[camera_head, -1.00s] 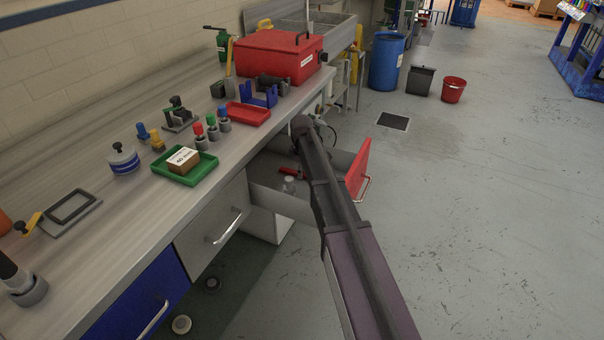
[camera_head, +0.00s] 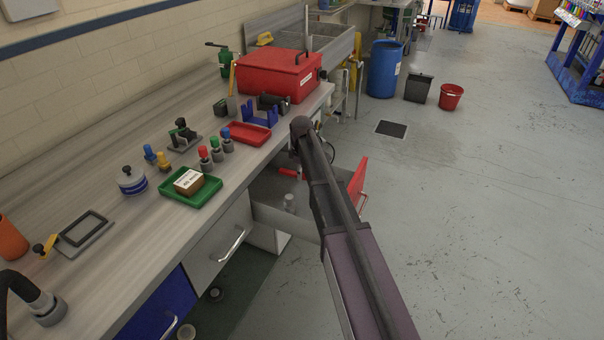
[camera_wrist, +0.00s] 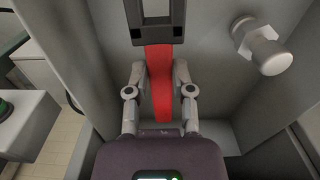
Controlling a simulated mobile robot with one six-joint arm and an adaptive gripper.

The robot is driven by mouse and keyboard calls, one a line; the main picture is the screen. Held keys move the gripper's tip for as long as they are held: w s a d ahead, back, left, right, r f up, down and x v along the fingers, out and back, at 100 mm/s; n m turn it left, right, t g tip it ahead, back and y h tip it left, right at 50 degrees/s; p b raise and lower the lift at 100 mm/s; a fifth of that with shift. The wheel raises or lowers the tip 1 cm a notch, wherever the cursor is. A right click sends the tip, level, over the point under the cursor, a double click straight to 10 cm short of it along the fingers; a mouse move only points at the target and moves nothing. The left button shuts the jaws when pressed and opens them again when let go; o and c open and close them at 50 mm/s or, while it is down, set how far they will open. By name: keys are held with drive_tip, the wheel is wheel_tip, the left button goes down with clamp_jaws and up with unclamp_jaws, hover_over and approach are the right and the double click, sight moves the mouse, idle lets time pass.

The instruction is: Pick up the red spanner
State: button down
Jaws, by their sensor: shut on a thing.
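The red spanner (camera_wrist: 161,88) runs lengthwise between the two fingers of my gripper (camera_wrist: 161,75) in the wrist view. The gripper is shut on it, with a grey finger on each side. A dark grey piece covers the spanner's far end at the top of that view. In the head view a short part of the red spanner (camera_head: 289,172) shows beside my arm, over the open drawer (camera_head: 283,219). My arm hides the gripper there.
Drawer walls close in around the gripper. The drawer's red front (camera_head: 358,185) is right of my arm. The bench holds a red toolbox (camera_head: 279,77) and a green tray (camera_head: 207,192).

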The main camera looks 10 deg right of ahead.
drive_tip(key=shift+r+p, duration=0.95)
drive_tip(key=shift+r, duration=0.35)
drive_tip(key=shift+s, duration=0.1)
